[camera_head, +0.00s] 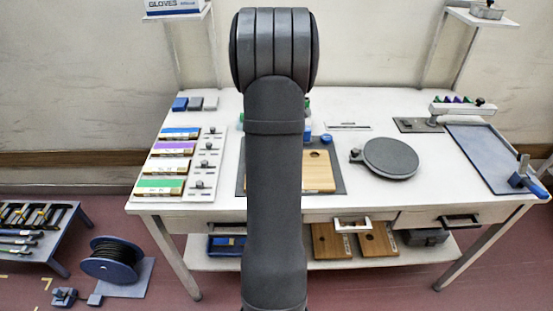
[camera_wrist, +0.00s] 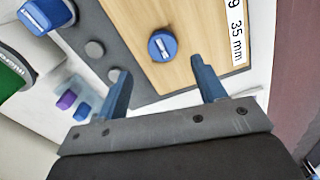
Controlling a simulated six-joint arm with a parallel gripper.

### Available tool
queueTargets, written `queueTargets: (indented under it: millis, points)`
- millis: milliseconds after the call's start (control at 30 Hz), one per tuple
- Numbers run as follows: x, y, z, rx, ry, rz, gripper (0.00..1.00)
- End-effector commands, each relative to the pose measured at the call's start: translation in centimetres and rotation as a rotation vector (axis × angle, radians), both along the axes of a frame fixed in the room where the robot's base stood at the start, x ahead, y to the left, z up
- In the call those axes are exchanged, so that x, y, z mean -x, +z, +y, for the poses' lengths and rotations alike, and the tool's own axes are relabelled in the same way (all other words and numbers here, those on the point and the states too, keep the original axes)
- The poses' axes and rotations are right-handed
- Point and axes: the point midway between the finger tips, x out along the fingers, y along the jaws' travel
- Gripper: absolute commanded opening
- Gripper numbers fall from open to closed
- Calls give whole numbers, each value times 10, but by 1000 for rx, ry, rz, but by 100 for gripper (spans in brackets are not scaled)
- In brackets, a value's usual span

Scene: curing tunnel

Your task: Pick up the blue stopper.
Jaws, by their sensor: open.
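In the wrist view a round blue stopper (camera_wrist: 163,45) with a raised grip lies on a light wooden board (camera_wrist: 205,20), just beyond the gap between my fingertips. My gripper (camera_wrist: 160,70) is open and empty, its two blue fingers spread either side of the stopper's line. The fingers look apart from the stopper; their height above the board is hard to tell. In the head view my arm covers the left part of the board (camera_head: 319,178) and hides my gripper. A dark round spot shows on the board there.
The board lies on a dark mat (camera_wrist: 120,35) with grey discs. Another blue-topped object (camera_wrist: 45,14) and a green one (camera_wrist: 12,75) stand at left in the wrist view. In the head view a round black turntable (camera_head: 390,158) and a blue-grey tray (camera_head: 480,150) are at right.

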Motion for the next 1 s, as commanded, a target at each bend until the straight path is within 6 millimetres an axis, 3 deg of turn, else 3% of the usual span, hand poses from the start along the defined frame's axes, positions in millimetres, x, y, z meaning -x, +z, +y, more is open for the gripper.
queueTargets:
  millis: [267,533,833,1000]
  points:
    - [2,-22,-1,0,-1,1,64]
    - [5,-59,-2,0,-2,2,64]
    - [5,-64,-2,0,-2,-1,64]
    - [5,-64,-2,0,-2,-1,32]
